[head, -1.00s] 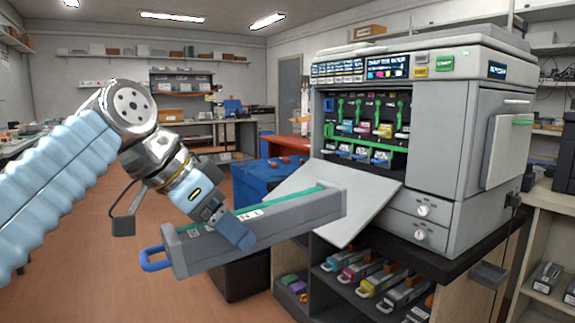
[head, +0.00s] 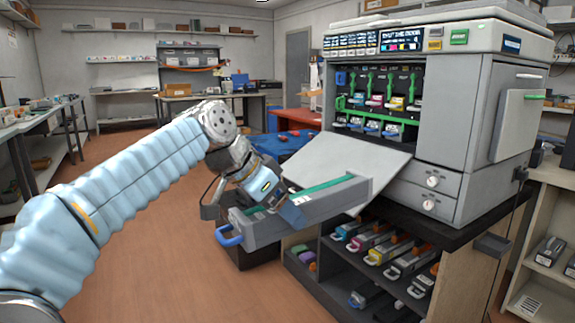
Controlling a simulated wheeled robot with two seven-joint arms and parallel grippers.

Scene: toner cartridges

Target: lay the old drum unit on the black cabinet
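The old drum unit (head: 335,204) is a long grey bar with a green strip along its top and a blue loop handle at its left end. My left gripper (head: 289,208) is shut around its middle and holds it roughly level in the air. The drum is in front of the printer's lowered grey flap and hides part of it. The black cabinet (head: 440,238) stands under the printer, with a dark top and open shelves. The drum's right end is near the cabinet's front left in the picture; I cannot tell the gap. My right gripper is not in view.
The printer (head: 445,120) is open, with coloured cartridges inside and its flap (head: 345,160) sloping out. Several toner cartridges (head: 375,250) lie on the cabinet shelves. A blue-topped unit (head: 283,147) with red items is behind. Open floor (head: 150,255) lies at left.

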